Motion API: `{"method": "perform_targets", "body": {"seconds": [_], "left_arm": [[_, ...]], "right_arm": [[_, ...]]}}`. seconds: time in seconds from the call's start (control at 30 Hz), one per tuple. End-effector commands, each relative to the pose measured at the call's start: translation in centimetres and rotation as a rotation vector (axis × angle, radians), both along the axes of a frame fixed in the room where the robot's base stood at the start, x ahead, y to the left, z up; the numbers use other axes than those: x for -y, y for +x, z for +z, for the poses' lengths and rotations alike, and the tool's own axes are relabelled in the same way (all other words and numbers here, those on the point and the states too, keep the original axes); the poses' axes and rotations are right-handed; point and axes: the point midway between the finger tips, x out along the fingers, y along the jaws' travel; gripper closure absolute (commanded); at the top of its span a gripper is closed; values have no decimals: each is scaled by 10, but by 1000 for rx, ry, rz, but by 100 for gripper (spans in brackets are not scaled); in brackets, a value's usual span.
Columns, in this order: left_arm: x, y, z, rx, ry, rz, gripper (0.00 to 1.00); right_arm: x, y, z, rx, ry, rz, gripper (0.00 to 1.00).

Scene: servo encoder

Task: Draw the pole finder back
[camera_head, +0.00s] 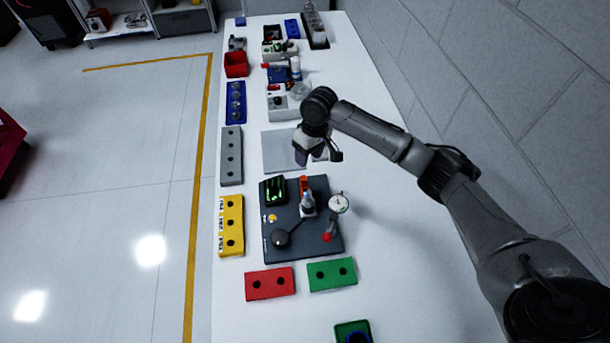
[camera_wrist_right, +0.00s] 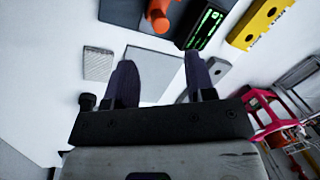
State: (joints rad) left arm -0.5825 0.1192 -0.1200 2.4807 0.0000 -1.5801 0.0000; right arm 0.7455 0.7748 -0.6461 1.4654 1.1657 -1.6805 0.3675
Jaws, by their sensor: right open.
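A dark board (camera_head: 285,247) lies on the white bench and carries several parts. An orange-red post (camera_head: 303,183) stands at its far edge, beside a box with a green-lit display (camera_head: 274,190). A grey-white upright part (camera_head: 308,203), a round dial (camera_head: 339,203), a black round knob (camera_head: 281,238) and a red ball (camera_head: 327,238) are also on it. I cannot tell which part is the pole finder. My right gripper (camera_head: 318,157) is open and empty beyond the board's far edge. In the right wrist view, the orange post (camera_wrist_right: 165,15) and display (camera_wrist_right: 208,22) lie ahead of the parted fingers (camera_wrist_right: 162,78).
A grey plate (camera_head: 282,151) lies under and left of my right gripper. Grey (camera_head: 232,157), yellow (camera_head: 231,226), red (camera_head: 270,284) and green (camera_head: 332,274) blocks with holes surround the board. More equipment stands at the far end. The bench right of the board is clear.

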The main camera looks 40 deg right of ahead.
Motion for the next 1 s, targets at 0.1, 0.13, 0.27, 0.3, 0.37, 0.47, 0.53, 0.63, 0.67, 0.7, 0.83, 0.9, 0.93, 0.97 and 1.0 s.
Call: {"method": "perform_targets", "body": {"seconds": [0.1, 0.13, 0.27, 0.3, 0.37, 0.47, 0.53, 0.63, 0.67, 0.7, 0.83, 0.9, 0.93, 0.97, 1.0], "left_arm": [[0, 0, -2, 1, -1, 1, 57], [0, 0, -2, 1, -1, 1, 57], [0, 1, -4, 1, -1, 1, 57], [0, 1, -4, 1, -1, 1, 57], [0, 1, -4, 2, -2, 1, 57], [0, 1, -5, 2, -2, 1, 57], [0, 1, -5, 2, -2, 1, 57], [0, 1, -6, 2, -1, 1, 57], [0, 1, -6, 2, -1, 1, 57], [0, 1, -6, 2, -1, 1, 57], [0, 1, -6, 2, -1, 1, 57], [0, 1, -6, 2, -1, 1, 57], [0, 1, -6, 2, 0, 0, 57], [0, 1, -6, 2, 0, 0, 57], [0, 1, -6, 2, 1, 0, 57]], "right_arm": [[-5, -1, -25, -3, 1, 0, 50], [-6, -1, -30, -3, 1, 0, 50], [-10, -1, -52, -2, -1, 0, 50], [-11, -1, -57, -2, 0, 1, 50], [-13, -1, -64, -1, 0, 1, 50], [-15, -1, -75, -1, -1, 1, 50], [-16, -1, -80, -1, -1, 1, 50], [-17, -1, -86, 0, -1, 1, 50], [-17, -1, -87, 0, -1, 1, 50], [-17, -1, -88, 0, -1, 1, 50], [-17, -1, -89, 0, -2, 1, 50], [-17, -1, -89, 0, -2, 1, 50], [-17, -1, -89, 0, -2, 1, 50], [-17, -1, -89, 0, -1, 1, 50], [-17, -1, -89, 0, -1, 1, 50]]}}
